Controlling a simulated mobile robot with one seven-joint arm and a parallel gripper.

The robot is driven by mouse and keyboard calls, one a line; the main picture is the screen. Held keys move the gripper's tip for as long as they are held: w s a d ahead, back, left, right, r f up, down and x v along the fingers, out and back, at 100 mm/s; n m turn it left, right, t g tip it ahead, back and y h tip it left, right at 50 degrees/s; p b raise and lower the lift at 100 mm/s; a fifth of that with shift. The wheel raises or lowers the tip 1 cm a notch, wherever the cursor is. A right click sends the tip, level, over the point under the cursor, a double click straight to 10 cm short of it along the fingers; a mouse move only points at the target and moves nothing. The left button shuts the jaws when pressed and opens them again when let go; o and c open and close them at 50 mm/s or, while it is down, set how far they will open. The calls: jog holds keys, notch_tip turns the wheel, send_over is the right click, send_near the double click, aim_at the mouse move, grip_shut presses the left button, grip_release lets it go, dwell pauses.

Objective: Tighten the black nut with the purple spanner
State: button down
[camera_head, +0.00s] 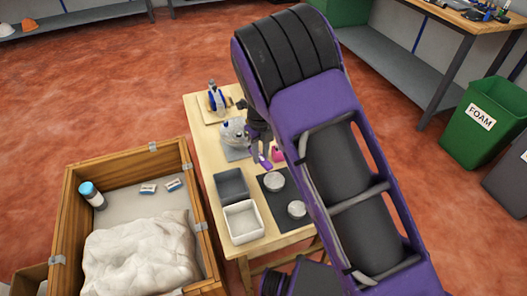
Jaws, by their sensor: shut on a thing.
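My gripper (259,147) is over the far half of the wooden table, partly hidden by my purple arm. It is shut on the purple spanner (265,161), whose end shows below the fingers. A pale grey rounded assembly (233,133) with a blue part on top stands just left of my gripper on a grey mat. I cannot make out the black nut; it is too small or hidden. Whether the spanner touches anything cannot be told.
The table (208,150) also holds a blue-and-white device (216,98), a pink item (278,154), a grey bin (232,184), a white bin (243,221) and two round metal pieces (274,181) on a black mat. A wooden crate (68,205) stands left. My arm covers the right side.

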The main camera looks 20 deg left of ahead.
jog(key=shift+s+a+m, duration=0.3)
jog(key=shift+s+m, duration=0.1)
jog(key=shift+s, duration=0.05)
jog(key=shift+s+a+m, duration=0.85)
jog(key=shift+m, duration=0.25)
jog(key=shift+w+d+n, duration=0.4)
jog(key=shift+n, duration=0.1)
jog(key=shift+r, duration=0.1)
jog(key=shift+r, duration=1.9)
